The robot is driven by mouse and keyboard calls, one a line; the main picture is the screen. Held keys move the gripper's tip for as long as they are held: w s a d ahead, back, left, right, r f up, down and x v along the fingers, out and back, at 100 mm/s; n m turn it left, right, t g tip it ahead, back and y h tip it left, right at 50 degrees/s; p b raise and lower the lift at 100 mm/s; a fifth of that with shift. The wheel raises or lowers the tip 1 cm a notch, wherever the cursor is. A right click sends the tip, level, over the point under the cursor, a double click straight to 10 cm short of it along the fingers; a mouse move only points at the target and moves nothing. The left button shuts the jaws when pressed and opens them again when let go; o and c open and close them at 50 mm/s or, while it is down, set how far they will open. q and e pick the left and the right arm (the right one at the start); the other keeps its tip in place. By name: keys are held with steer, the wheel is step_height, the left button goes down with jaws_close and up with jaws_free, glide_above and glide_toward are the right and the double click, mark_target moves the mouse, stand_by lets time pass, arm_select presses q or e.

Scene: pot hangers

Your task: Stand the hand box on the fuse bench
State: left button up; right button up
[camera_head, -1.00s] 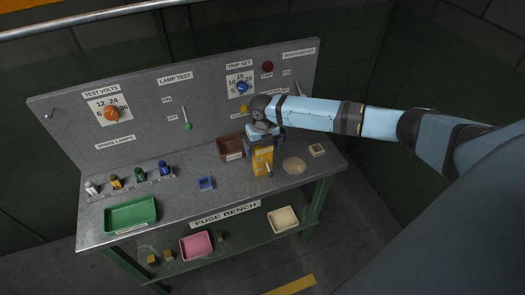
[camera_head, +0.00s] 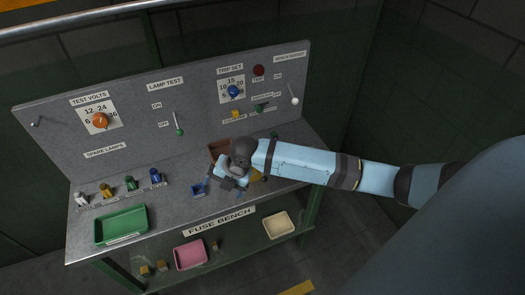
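The fuse bench (camera_head: 172,207) is a grey-topped bench with green legs and an upright grey panel at its back. A yellow box, which looks like the hand box (camera_head: 256,175), is on its right part. Only a small yellow patch shows beside my forearm, so its pose is hidden. My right gripper (camera_head: 230,186) is low over the bench top, left of the yellow patch and just right of a small blue tray (camera_head: 198,192). Its fingers are small and partly hidden, so I cannot tell whether they are open or hold anything. My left gripper is not in view.
A green tray (camera_head: 121,224) is at the bench's front left, with several coloured lamps behind it. A brown bin (camera_head: 216,150) is partly hidden behind my gripper. The lower shelf holds a pink tray (camera_head: 190,254) and a cream tray (camera_head: 278,224). The front middle top is clear.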

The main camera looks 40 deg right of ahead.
steer(key=s+a+f+m+t+y, duration=0.1)
steer(key=s+a+f+m+t, duration=0.15)
steer(key=s+m, duration=0.3)
steer(key=s+a+f+m+t+y, duration=0.1)
steer(key=s+a+f+m+t, duration=0.1)
steer(key=s+a+m, duration=0.3)
steer(key=s+d+f+m+t+h, duration=0.2)
steer(key=s+d+f+m+t, duration=0.1)
steer(key=s+m, duration=0.7)
steer(key=d+f+m, duration=0.1)
steer(key=d+m, duration=0.1)
steer(key=m, duration=0.1)
steer(key=shift+s+d+h, duration=0.3)
steer(key=shift+s, duration=0.05)
steer(key=shift+r+p, duration=0.25)
steer(key=shift+p, duration=0.05)
